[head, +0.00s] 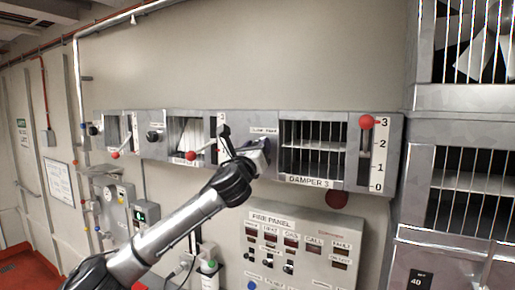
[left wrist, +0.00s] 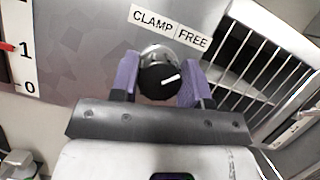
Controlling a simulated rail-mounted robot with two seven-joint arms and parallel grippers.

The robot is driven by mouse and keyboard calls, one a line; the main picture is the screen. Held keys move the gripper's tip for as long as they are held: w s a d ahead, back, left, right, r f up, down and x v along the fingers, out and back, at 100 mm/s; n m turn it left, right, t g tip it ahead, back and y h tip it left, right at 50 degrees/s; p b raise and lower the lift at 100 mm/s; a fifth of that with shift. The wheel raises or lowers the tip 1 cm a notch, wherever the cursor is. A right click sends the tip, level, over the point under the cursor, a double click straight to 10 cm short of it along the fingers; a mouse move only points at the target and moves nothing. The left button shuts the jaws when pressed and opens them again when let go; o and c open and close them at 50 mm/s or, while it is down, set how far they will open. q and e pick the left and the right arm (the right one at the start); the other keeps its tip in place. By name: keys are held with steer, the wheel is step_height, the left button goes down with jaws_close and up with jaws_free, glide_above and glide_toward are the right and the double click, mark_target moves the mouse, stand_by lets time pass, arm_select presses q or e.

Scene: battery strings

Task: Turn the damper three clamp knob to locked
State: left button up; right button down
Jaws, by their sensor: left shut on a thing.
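The damper three clamp knob (left wrist: 158,83) is round and black with a white pointer line, below a label reading CLAMP and FREE (left wrist: 170,28). In the left wrist view its pointer aims right and slightly up, to the FREE side. My left gripper (left wrist: 160,70) has its two purple fingers shut on the knob's sides. In the head view my left gripper (head: 258,150) is at the panel just left of the DAMPER 3 grille (head: 312,148) and hides the knob. The damper three lever's red ball (head: 367,122) is at 3. My right gripper is not in view.
A FIRE PANEL (head: 300,245) is below damper three, with a red dome (head: 337,199) above it. Other damper panels with red-ball levers (head: 191,155) and a black knob (head: 154,136) are to the left. Metal grilles (head: 470,190) stand at the right.

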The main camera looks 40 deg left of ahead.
arm_select(q)
steer(key=shift+c, duration=1.1)
steer(key=shift+n, duration=0.3)
steer(key=n+y, duration=0.1)
steer(key=n, duration=0.1)
steer(key=n+g+y, duration=0.1)
steer(key=n, duration=0.2)
steer(key=shift+g+y+p, duration=0.3)
steer(key=n+g, duration=0.1)
steer(key=n, duration=0.2)
steer(key=n+g+y, duration=0.1)
steer(key=n, duration=0.2)
steer(key=shift+p, duration=0.4)
steer(key=n+g, duration=0.1)
steer(key=n, duration=0.1)
steer(key=n+g+p, duration=0.1)
steer(key=n, duration=0.2)
steer(key=shift+y, duration=0.3)
steer(key=shift+n+g+h+p, duration=0.55)
steer(key=shift+n+g, duration=0.25)
steer(key=shift+n, duration=1.4)
steer(key=shift+a, duration=0.1)
